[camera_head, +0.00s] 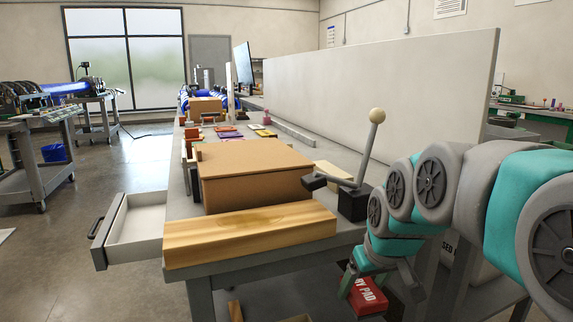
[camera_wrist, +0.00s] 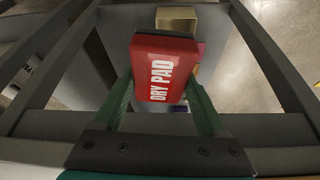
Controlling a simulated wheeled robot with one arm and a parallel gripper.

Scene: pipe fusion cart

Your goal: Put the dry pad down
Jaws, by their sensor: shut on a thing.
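The dry pad (camera_wrist: 167,67) is a red block with white "DRY PAD" lettering, held between the two green fingers of my gripper (camera_wrist: 160,105) in the wrist view. My gripper is shut on it. In the head view the dry pad (camera_head: 368,297) shows at the bottom, below the table's front edge, with my gripper (camera_head: 362,280) above it. The pad is in the air between the cart's grey frame bars, with lower surfaces seen beyond it. How far it is from the surface below I cannot tell.
A tan box (camera_wrist: 177,19) lies beyond the pad, lower down. Grey frame bars (camera_wrist: 275,57) run on both sides of my gripper. On the table above are a wooden board (camera_head: 250,235), a cardboard box (camera_head: 255,170) and a lever (camera_head: 368,150). A drawer (camera_head: 135,230) stands open at left.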

